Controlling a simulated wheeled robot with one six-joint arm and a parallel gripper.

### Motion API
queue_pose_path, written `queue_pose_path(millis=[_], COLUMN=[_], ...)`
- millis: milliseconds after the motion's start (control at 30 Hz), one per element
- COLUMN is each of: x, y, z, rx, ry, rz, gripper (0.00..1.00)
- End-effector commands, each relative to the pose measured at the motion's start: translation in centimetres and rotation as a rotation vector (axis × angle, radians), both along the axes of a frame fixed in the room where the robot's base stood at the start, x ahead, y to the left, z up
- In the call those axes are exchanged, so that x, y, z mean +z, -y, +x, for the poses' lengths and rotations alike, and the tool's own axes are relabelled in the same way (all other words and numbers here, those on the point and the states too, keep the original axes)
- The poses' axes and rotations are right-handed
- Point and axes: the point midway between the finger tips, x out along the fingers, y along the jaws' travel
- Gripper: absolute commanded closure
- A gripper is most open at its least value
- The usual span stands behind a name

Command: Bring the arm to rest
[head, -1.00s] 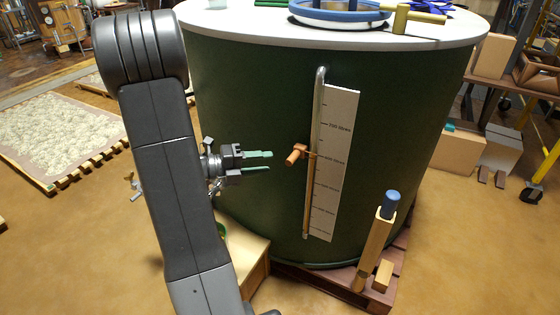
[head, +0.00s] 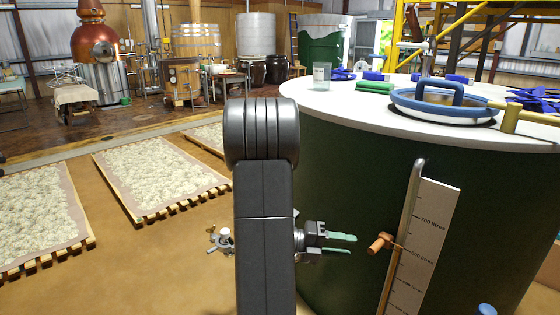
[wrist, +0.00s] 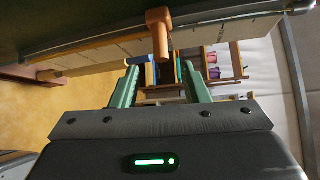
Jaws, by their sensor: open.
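My gripper (head: 342,244) is open and empty, with two green fingers, in front of the dark green tank (head: 345,175). Its fingertips point right, toward a copper tap (head: 380,243) on the tank's sight tube, with a gap between. In the wrist view my gripper (wrist: 160,85) shows its fingers apart, and the copper tap (wrist: 159,30) lies beyond them. My arm stands upright in the middle of the head view and hides part of the tank's left side.
A white scale board (head: 425,240) runs beside the tube. On the tank's pale top are a blue-rimmed lid (head: 445,103), a glass jar (head: 321,76) and a green cloth (head: 374,87). Pallets (head: 150,180) lie on the floor at left. Open floor lies between them and my arm.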

Motion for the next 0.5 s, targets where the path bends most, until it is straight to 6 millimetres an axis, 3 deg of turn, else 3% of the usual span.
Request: queue_pose_path(millis=[200,500], x=[-0.7,-1.3], y=[4.2,8.8], z=[-0.4,-0.7], rx=[-0.005,-0.003], ry=[-0.002,0.000], rz=[0.001,0.001], gripper=[0.59,0.59])
